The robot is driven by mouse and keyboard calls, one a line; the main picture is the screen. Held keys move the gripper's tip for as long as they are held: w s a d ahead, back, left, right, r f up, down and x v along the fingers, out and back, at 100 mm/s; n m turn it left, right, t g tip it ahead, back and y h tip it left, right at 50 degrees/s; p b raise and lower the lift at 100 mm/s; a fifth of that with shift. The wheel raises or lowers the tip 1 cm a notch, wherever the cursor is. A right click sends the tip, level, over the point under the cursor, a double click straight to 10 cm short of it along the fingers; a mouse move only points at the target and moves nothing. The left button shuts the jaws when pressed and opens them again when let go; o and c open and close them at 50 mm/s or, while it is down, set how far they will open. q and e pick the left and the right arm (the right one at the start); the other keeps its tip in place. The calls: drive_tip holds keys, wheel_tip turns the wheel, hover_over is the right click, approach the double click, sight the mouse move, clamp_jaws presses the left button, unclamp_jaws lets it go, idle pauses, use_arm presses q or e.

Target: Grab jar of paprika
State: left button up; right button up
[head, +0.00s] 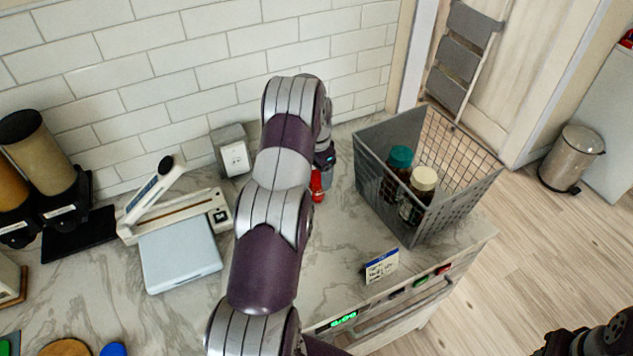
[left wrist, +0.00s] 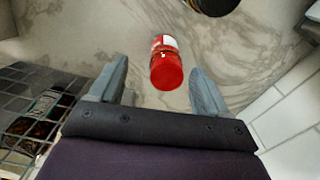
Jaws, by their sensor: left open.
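A small red jar with a white-and-red label stands on the marble counter; I take it as the paprika jar (head: 317,187), though its label is too small to read. It also shows in the left wrist view (left wrist: 166,70), ahead of and between the finger lines. My left gripper (head: 325,158) reaches down beside the jar, partly hidden by my own arm in the head view. In the left wrist view my left gripper (left wrist: 158,75) is open, its fingers apart and nothing held. My right gripper (head: 590,342) shows only partly at the lower right corner.
A grey wire basket (head: 450,205) with a teal-lidded jar (head: 400,160) and a cream-lidded jar (head: 424,179) stands right of the red jar. A small sign (head: 381,267) is in front of it.

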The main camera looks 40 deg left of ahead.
sight(317, 183)
use_arm(q)
drive_tip(key=f+p, duration=0.1)
drive_tip(key=w+f, duration=0.1)
drive_tip(key=f, duration=0.1)
drive_tip(key=a+f+p, duration=0.1)
drive_tip(key=f, duration=0.1)
drive_tip(key=shift+w+p, duration=0.3)
drive_tip(key=shift+p, duration=0.05)
drive_tip(key=shift+s+d+f, duration=0.1)
drive_tip(key=shift+s+f, duration=0.05)
drive_tip(key=shift+f, duration=0.1)
drive_tip(key=shift+s+d, duration=0.15)
drive_tip(key=shift+s, duration=0.05)
drive_tip(key=shift+w+f, duration=0.2)
drive_tip(key=c, duration=1.2)
use_arm(e)
drive_tip(key=r, duration=0.3)
drive_tip(key=shift+w+a, duration=0.25)
drive_tip(key=shift+w, duration=0.1)
use_arm(q)
drive_tip(key=shift+s+r, duration=0.1)
